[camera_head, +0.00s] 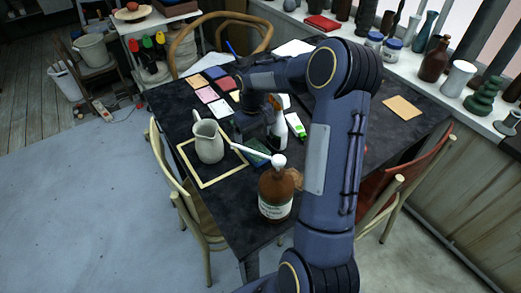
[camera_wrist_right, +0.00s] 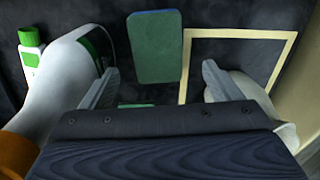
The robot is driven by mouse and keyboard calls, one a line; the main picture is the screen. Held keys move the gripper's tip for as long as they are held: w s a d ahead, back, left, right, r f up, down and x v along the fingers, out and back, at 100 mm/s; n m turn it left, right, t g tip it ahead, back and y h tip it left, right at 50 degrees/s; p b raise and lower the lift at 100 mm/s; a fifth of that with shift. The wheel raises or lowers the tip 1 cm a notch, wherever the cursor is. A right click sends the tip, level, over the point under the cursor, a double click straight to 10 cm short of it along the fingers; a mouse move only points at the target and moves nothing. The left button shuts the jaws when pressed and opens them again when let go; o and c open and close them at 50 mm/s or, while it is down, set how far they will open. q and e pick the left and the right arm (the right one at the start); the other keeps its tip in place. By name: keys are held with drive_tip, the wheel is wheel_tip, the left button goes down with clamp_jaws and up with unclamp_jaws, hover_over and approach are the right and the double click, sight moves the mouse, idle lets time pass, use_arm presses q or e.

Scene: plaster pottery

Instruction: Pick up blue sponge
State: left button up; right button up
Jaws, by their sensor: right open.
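My left gripper does not show.
A grey pitcher (camera_head: 208,143) stands in a cream-edged square (camera_head: 223,181) left of the sponge. A brown pump bottle (camera_head: 275,194) stands in front. A spray bottle (camera_head: 278,128) and a green-capped white bottle (camera_head: 296,125) stand close right. Chairs surround the table.

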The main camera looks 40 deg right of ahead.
sight(256, 149)
drive_tip(key=f, duration=0.4)
drive_tip(key=shift+s+d+f, duration=0.2)
drive_tip(key=shift+s+f, duration=0.2)
drive_tip(key=shift+f, duration=0.6)
drive_tip(key=c, duration=1.1)
